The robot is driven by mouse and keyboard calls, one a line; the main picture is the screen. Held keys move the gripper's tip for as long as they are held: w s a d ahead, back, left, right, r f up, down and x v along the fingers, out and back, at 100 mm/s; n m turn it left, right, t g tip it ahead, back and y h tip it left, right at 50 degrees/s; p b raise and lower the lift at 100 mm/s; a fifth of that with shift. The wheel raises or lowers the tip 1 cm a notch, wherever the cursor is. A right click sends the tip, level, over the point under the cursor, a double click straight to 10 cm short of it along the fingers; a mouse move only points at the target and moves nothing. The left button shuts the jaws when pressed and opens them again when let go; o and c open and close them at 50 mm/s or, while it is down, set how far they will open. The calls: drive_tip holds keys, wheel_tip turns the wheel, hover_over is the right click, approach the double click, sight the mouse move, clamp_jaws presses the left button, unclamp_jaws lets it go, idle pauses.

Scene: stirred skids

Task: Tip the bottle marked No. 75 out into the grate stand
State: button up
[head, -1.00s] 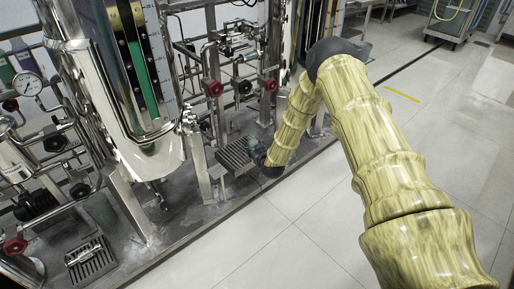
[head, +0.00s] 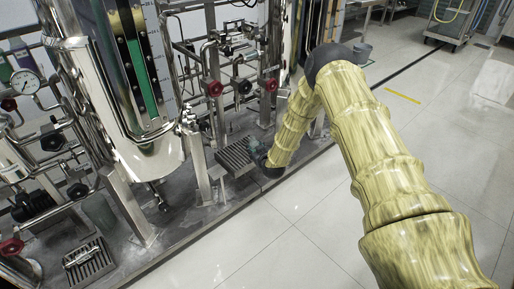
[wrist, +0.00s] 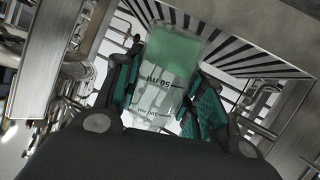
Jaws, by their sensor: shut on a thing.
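My gripper (wrist: 160,108) is shut on a translucent bottle (wrist: 155,95) with green contents gathered at its far end. Dark print on the bottle's side is too blurred to read surely as No. 75. In the wrist view, a slotted grate stand (wrist: 240,52) with a metal frame lies just beyond and to the right of the bottle. In the head view, my gripper (head: 255,150) is low at the right edge of the grate stand (head: 235,156), and the bottle is mostly hidden there. I cannot tell whether anything is pouring out.
A second grate (head: 98,266) at lower left has a small pale object (head: 80,257) on it. A tall steel vessel (head: 160,160), pipes and red valve knobs (head: 215,88) stand close behind and left of the grate stand. The tiled floor (head: 290,235) in front is clear.

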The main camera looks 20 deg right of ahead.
drive_tip(key=shift+s+d+f+n+g+h+p, duration=0.4)
drive_tip(key=shift+n+g+h+p, duration=0.4)
drive_tip(key=shift+p, duration=0.8)
idle(0.4)
drive_tip(key=shift+s+d+f+n+g+p, duration=0.2)
drive_tip(key=shift+n+g+p, duration=0.1)
drive_tip(key=shift+g+p, duration=0.2)
idle(0.7)
drive_tip(key=shift+d+f+h, duration=0.1)
drive_tip(key=shift+h, duration=0.2)
drive_tip(key=shift+n+g, duration=0.3)
drive_tip(key=shift+g, duration=0.1)
drive_tip(key=shift+s+d+f+h, duration=0.1)
drive_tip(key=shift+s+f+h, duration=0.05)
drive_tip(key=shift+h, duration=0.15)
drive_tip(key=shift+f+n+g+h, duration=0.25)
drive_tip(key=shift+n+g+h, duration=0.25)
drive_tip(key=shift+g, duration=0.1)
idle(0.5)
drive_tip(key=shift+s+d, duration=0.1)
drive_tip(key=shift+d, duration=0.05)
drive_tip(key=shift+f+b, duration=0.1)
drive_tip(key=shift+b, duration=0.2)
